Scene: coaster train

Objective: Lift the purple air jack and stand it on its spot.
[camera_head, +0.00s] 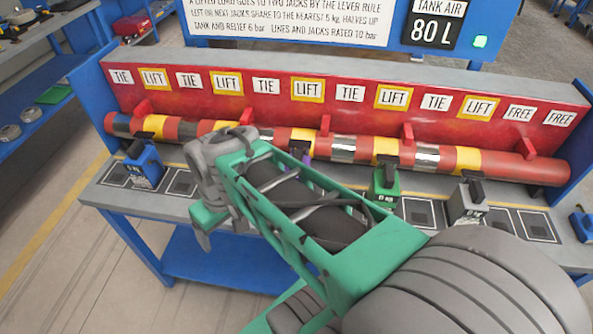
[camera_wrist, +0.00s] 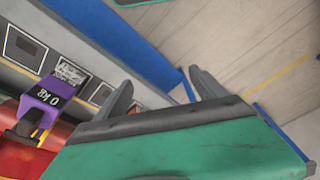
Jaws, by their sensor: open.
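The purple air jack (camera_wrist: 48,98), marked "0 kg", shows at the left of the wrist view, its black head towards the red pipe. In the head view only a purple sliver (camera_head: 307,156) shows behind my arm. My gripper (camera_wrist: 160,80) is open and empty, its two fingers apart over the bench's front edge and the floor. The jack is left of the fingers there, clear of them. In the head view my gripper (camera_head: 212,232) hangs at the front edge. Square marked spots (camera_wrist: 25,46) line the bench; I cannot tell which belongs to the purple jack.
Blue (camera_head: 143,165), green (camera_head: 384,187) and grey (camera_head: 467,203) jacks stand along the bench (camera_head: 300,218). Behind them runs a striped pipe (camera_head: 345,150) under a red panel (camera_head: 250,105) with TIE, LIFT and FREE labels. Bare squares (camera_head: 500,220) show at the right.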

